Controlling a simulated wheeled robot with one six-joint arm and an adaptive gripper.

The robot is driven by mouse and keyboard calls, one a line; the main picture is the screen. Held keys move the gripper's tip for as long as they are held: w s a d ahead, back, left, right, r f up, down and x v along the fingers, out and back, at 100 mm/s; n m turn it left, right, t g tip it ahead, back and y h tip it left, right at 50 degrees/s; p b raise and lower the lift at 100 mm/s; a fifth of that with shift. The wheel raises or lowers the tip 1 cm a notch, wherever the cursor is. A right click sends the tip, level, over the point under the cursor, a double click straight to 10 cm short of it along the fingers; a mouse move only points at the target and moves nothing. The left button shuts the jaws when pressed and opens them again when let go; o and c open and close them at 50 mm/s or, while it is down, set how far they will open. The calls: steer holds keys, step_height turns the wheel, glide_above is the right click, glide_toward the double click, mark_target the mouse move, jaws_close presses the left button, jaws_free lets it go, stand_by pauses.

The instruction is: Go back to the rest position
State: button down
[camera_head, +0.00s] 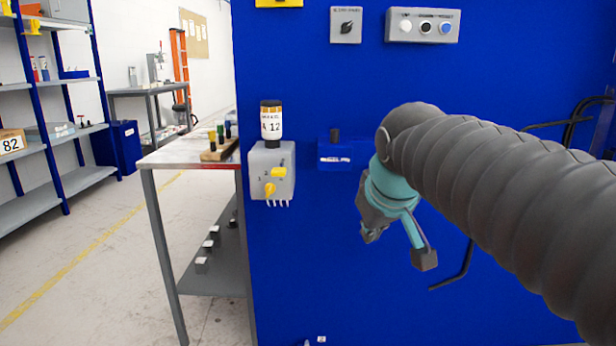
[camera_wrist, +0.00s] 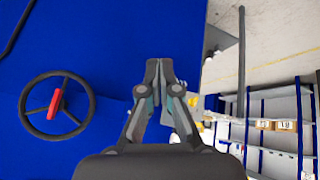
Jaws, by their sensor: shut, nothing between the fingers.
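My gripper (camera_wrist: 159,72) is shut and empty in the wrist view, its two fingertips together in front of the blue panel. In the head view my gripper (camera_head: 372,236) hangs at the end of my arm, in front of the blue panel (camera_head: 320,270) and below a small blue box (camera_head: 336,154). It appears to touch nothing there.
Grey button boxes (camera_head: 422,25) sit higher on the panel. A handwheel (camera_wrist: 57,107) shows in the wrist view. A workbench (camera_head: 165,158) and shelves (camera_head: 50,140) stand left; floor between is clear.

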steer(key=s+d+f+m, duration=0.2)
steer(key=s+f, duration=0.6)
steer(key=s+d+f+m+g, duration=0.1)
steer(key=s+d+f+m, duration=0.1)
steer(key=s+f, duration=0.6)
steer(key=shift+s+d+f+m, duration=0.3)
steer(key=shift+s+d, duration=0.15)
steer(key=shift+d, duration=0.25)
